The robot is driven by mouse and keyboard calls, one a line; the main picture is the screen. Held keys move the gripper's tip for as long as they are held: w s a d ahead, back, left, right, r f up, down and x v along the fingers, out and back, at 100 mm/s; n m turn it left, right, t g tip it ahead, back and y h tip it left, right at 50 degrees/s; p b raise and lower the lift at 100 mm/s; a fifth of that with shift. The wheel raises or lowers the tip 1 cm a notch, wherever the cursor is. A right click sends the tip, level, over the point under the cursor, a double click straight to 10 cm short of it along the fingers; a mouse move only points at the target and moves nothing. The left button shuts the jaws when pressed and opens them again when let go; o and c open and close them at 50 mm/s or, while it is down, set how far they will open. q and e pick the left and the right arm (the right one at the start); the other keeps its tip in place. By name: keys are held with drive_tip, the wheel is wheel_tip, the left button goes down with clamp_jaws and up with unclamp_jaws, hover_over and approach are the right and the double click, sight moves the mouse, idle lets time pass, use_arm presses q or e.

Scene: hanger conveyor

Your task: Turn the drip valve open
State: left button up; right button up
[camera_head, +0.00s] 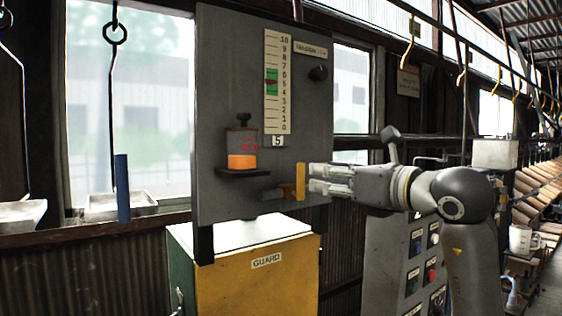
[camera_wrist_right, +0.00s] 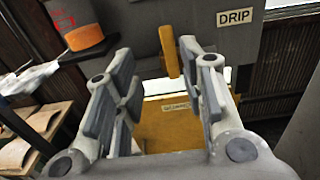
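The drip valve's yellow lever (camera_head: 300,181) stands upright on the end of a short dark pipe (camera_head: 276,192) on the grey panel. My right gripper (camera_head: 312,180) is right beside the lever, coming from the right. In the right wrist view its fingers (camera_wrist_right: 157,50) are apart, with the yellow lever (camera_wrist_right: 169,50) between and just beyond the tips, nearer the right finger. Contact cannot be made out. A DRIP label (camera_wrist_right: 236,18) is on the panel to the right of the lever. My left gripper is not in view.
A cup with orange fluid (camera_head: 242,161) sits on a small shelf left of the lever. A scale (camera_head: 277,85) with a green band is above. A yellow GUARD box (camera_head: 255,275) stands below. A button panel (camera_head: 415,265) is under my right arm.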

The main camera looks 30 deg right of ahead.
sight(303, 168)
drive_tip(key=shift+h, duration=0.3)
drive_tip(key=w+p, duration=0.1)
drive_tip(key=w, duration=0.2)
drive_tip(key=w+p, duration=0.2)
drive_tip(key=w, duration=0.1)
drive_tip(key=w+r+p, duration=0.1)
drive_tip(key=w, duration=0.1)
drive_tip(key=shift+w+p, duration=0.3)
drive_tip(key=shift+w, duration=0.1)
drive_tip(key=shift+w+f, duration=0.2)
drive_tip(key=shift+w, duration=0.35)
clamp_jaws()
